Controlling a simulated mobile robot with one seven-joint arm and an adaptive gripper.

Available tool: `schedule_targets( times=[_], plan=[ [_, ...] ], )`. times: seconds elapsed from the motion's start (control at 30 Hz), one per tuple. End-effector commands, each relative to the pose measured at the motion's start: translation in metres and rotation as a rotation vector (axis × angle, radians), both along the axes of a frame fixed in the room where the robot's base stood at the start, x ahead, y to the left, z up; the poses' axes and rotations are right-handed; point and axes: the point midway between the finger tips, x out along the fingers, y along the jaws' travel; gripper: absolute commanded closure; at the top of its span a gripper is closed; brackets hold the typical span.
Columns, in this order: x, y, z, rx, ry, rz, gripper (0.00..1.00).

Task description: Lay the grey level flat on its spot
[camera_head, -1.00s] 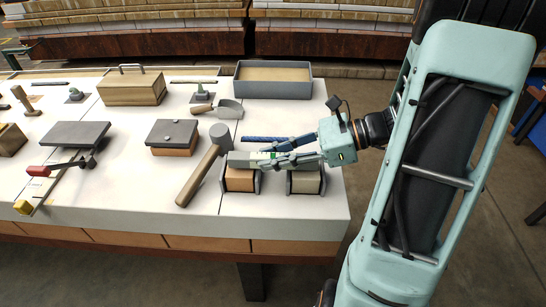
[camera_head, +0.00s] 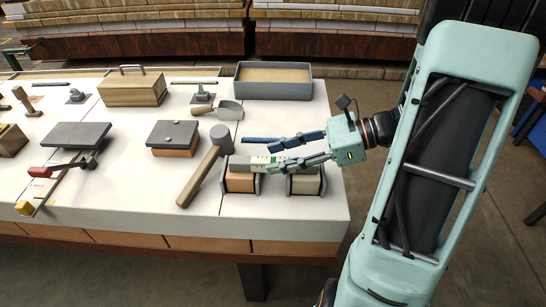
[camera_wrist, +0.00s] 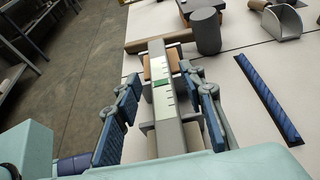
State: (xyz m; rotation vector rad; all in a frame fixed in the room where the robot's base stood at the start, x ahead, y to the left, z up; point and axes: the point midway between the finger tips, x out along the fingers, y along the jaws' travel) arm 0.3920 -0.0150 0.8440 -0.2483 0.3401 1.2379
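The grey level (camera_head: 244,163), a long bar with a green vial and white marks, lies flat across an orange block (camera_head: 240,183) and a beige block (camera_head: 306,185), each in a dark holder. In the wrist view the level (camera_wrist: 160,92) runs away from me between my fingers. My gripper (camera_head: 273,158) is open around it. In the wrist view a gap shows between the level and each blue-padded finger of my gripper (camera_wrist: 162,112). The fingers hide part of the level's right end in the head view.
A mallet (camera_head: 207,167) lies just left of the level. A blue ribbed strip (camera_wrist: 267,97) lies on the table behind it. A scoop (camera_head: 225,109), a grey tray (camera_head: 273,80) and a lidded block (camera_head: 173,137) stand farther off. The table's front edge is close.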

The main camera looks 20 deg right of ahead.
Motion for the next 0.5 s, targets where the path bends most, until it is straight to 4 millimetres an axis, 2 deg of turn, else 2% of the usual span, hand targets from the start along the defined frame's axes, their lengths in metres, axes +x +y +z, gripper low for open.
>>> schedule_targets(
  times=[0.1, 0.3, 0.5],
  plan=[
    [-0.007, -0.026, 0.014, 0.000, 0.000, -0.004, 0.63],
    [-0.020, -0.063, 0.029, 0.000, 0.001, -0.003, 0.63],
    [-0.027, -0.085, 0.038, 0.000, 0.001, -0.001, 0.63]
  ],
)
